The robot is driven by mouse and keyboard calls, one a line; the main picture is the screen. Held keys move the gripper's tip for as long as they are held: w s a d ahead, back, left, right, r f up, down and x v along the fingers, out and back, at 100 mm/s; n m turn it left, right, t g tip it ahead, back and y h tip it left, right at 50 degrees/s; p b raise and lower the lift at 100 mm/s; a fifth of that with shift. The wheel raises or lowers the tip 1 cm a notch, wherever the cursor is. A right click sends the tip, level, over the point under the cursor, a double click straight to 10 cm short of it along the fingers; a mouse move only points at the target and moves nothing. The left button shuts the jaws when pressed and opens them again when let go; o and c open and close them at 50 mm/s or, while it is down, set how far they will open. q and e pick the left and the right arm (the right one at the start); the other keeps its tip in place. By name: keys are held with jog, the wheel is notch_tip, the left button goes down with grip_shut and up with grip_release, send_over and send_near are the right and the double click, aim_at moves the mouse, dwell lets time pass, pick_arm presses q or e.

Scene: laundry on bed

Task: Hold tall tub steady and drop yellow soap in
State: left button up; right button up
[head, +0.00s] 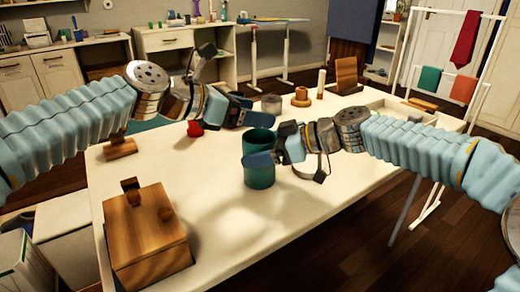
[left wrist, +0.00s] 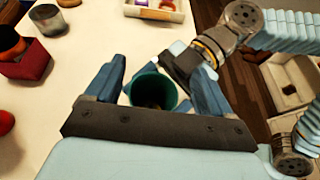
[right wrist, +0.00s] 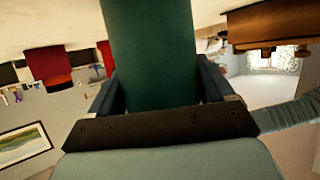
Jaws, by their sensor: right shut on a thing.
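The tall tub (head: 258,178) is dark teal and round, and stands upright near the middle of the white table. My right gripper (head: 262,158) is shut on its side from the right. In the right wrist view the tub (right wrist: 150,50) fills the space between the fingers. My left gripper (head: 262,112) is above and behind the tub's rim in the head view, with its fingers spread and nothing between them. The left wrist view looks down into the tub's mouth (left wrist: 153,88). Its inside is dark, with a small brownish patch. I cannot make out the yellow soap.
A wooden lidded box (head: 147,240) stands at the front left of the table (head: 215,265). A small red thing (head: 195,129) lies behind. A grey cup (head: 271,103), a turned wooden piece (head: 300,98) and a white cylinder (head: 321,82) stand at the back. The front middle is clear.

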pick_arm(q)
jog(key=v, duration=1.2)
pick_arm(e)
jog(key=o, duration=0.9)
